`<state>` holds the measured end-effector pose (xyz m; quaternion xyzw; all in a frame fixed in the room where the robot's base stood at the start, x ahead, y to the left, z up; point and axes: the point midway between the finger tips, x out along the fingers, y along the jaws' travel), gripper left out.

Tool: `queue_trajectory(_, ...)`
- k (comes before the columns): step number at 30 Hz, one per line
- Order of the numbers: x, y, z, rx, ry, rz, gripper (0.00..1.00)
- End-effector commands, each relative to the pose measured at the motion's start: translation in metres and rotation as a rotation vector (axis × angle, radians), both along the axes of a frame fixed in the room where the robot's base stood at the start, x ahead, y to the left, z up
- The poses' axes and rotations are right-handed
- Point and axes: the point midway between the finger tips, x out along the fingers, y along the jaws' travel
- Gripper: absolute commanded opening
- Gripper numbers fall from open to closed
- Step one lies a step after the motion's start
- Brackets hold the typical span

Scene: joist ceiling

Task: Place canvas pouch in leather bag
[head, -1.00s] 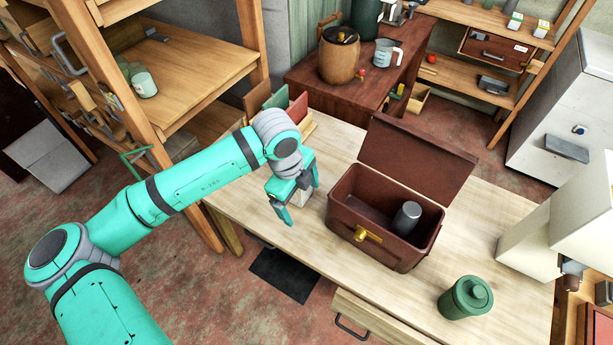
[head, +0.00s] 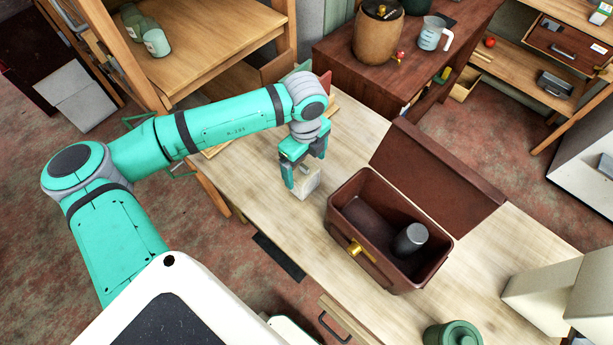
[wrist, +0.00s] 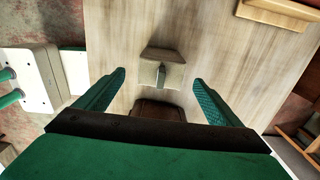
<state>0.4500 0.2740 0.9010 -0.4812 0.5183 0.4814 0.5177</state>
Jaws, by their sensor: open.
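The canvas pouch (head: 309,184) is a small pale beige block standing on the wooden table, left of the leather bag. My gripper (head: 305,171) is open and points down just over the pouch, fingers near its sides; its near finger partly hides it. In the wrist view the pouch (wrist: 163,73) shows ahead between the two spread fingers, not clasped. The brown leather bag (head: 372,262) stands on the table with its lid thrown back and a gold clasp in front. A grey cylinder (head: 410,238) is inside the bag, with bare floor to its left.
A green canister (head: 452,335) stands at the table's near edge. Cream boxes (head: 545,297) are at the right. A dark cabinet (head: 400,70) with a barrel and a jug is behind. A wooden shelf (head: 200,60) stands at the left. Bare tabletop lies between pouch and bag.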

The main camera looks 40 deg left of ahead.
Motion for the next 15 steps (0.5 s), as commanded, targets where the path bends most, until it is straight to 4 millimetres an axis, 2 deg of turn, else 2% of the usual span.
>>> queue_trajectory(8, 0.001, 0.000, -0.020, -0.001, 0.001, -0.002, 0.88)
queue_trajectory(15, 0.003, 0.003, -0.053, -0.001, 0.001, -0.003, 0.88)
